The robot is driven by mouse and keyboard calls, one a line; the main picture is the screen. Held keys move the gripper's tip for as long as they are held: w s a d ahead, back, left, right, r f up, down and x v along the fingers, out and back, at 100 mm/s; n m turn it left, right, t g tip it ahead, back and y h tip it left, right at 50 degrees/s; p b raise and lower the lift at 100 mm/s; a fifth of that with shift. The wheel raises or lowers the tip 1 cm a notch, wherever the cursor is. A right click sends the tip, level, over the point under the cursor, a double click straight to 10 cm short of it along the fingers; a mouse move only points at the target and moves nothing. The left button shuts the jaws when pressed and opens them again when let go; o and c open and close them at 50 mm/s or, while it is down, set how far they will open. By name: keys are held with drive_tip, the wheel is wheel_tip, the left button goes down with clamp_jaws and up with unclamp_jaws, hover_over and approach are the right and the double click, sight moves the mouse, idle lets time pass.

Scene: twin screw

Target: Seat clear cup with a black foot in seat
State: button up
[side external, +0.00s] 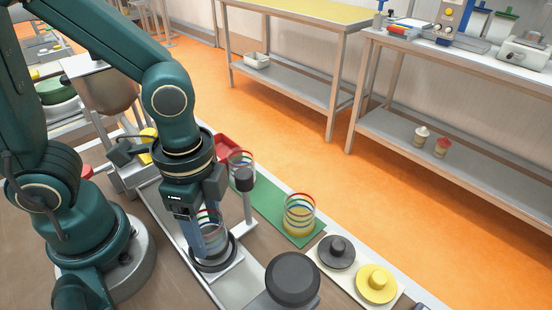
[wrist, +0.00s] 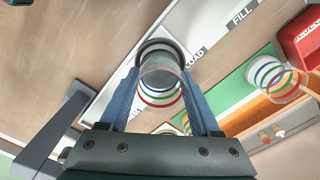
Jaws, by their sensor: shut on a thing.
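My gripper (side external: 209,236) points down at the station, its two blue fingers shut on a clear cup (side external: 211,222) with coloured rings. In the wrist view my gripper (wrist: 160,88) has a finger on each side of the clear cup (wrist: 160,78). The seat (side external: 232,251) shows as a dark ring on a pale plate around the cup's lower end; a dark ring also shows there in the wrist view (wrist: 151,45). The cup looks upright. I cannot tell the black foot from the seat's ring, nor whether the cup touches down.
Two other ringed clear cups (side external: 242,166) (side external: 299,214) stand on a green mat (side external: 268,204). A dark lid (side external: 337,251) and a yellow lid (side external: 375,283) lie on a white board. A post with a dark head (side external: 244,180) stands close right of my gripper. A black knob (side external: 292,280) is in front.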

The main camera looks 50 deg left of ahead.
drive_tip(key=shift+f, duration=1)
idle(0.4)
drive_tip(key=o, duration=1.4)
drive_tip(key=shift+o, duration=0.2)
drive_tip(key=shift+r, duration=3.55)
drive_tip(key=shift+a, duration=0.1)
